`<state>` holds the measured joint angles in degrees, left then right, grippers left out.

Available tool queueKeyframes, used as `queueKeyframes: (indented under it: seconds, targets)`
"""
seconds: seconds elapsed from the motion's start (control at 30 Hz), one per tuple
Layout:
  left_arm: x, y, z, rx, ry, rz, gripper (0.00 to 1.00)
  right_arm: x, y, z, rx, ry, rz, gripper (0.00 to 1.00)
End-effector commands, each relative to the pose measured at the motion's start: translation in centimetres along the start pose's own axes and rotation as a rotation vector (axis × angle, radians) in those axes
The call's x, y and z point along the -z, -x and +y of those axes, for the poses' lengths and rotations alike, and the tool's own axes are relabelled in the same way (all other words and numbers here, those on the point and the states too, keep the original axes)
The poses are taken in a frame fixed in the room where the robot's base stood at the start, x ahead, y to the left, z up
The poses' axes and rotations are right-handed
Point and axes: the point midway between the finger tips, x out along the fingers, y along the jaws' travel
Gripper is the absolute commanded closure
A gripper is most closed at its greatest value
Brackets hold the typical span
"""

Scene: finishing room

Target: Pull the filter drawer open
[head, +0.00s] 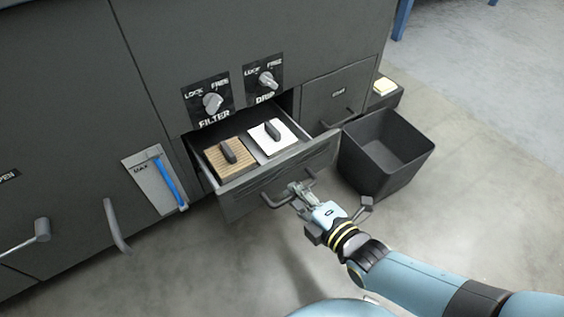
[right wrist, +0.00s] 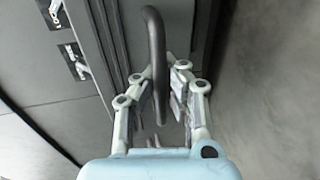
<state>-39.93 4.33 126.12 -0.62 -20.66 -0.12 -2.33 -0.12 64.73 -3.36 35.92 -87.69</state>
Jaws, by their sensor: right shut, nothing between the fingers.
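The filter drawer (head: 243,198) stands pulled out of the dark cabinet, under the knob panels. In it lie a brown ribbed filter block (head: 223,160) and a white block (head: 264,139), each with a dark grip on top. My right gripper (head: 299,190) is shut and empty at the bar handle (head: 271,202) on the drawer's front. In the right wrist view the handle (right wrist: 155,50) passes close by the fingers; whether they touch it I cannot tell. My left gripper is not in view.
The filter knob (head: 212,102) and a second knob (head: 266,80) sit above the drawer. A dark open bin (head: 388,150) stands to the right, near a closed small door (head: 338,92). Floor in front is clear.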

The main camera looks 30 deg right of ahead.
Motion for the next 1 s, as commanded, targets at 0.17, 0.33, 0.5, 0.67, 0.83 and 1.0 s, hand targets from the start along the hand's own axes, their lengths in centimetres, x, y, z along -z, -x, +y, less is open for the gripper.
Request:
queueKeyframes:
  seconds: [0.17, 0.33, 0.5, 0.67, 0.83, 1.0]
  targets:
    - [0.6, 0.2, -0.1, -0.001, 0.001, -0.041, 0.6, 0.0, 3.0, -0.5, -0.003, -0.001, -0.001, 1.0]
    - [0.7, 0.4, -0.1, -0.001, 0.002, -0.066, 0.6, 0.0, 4.8, -0.9, -0.004, -0.001, -0.001, 1.0]
    - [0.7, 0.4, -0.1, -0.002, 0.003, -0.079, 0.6, 0.0, 5.7, -1.1, -0.004, -0.001, -0.001, 1.0]
    - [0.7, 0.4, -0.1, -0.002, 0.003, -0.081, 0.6, 0.0, 5.8, -1.1, -0.005, -0.001, -0.001, 1.0]
    - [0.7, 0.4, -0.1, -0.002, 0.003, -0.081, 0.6, 0.0, 5.8, -1.1, -0.005, -0.001, -0.001, 1.0]
    - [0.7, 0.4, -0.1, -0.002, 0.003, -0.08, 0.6, 0.0, 5.8, -1.1, -0.004, -0.001, -0.001, 0.85]
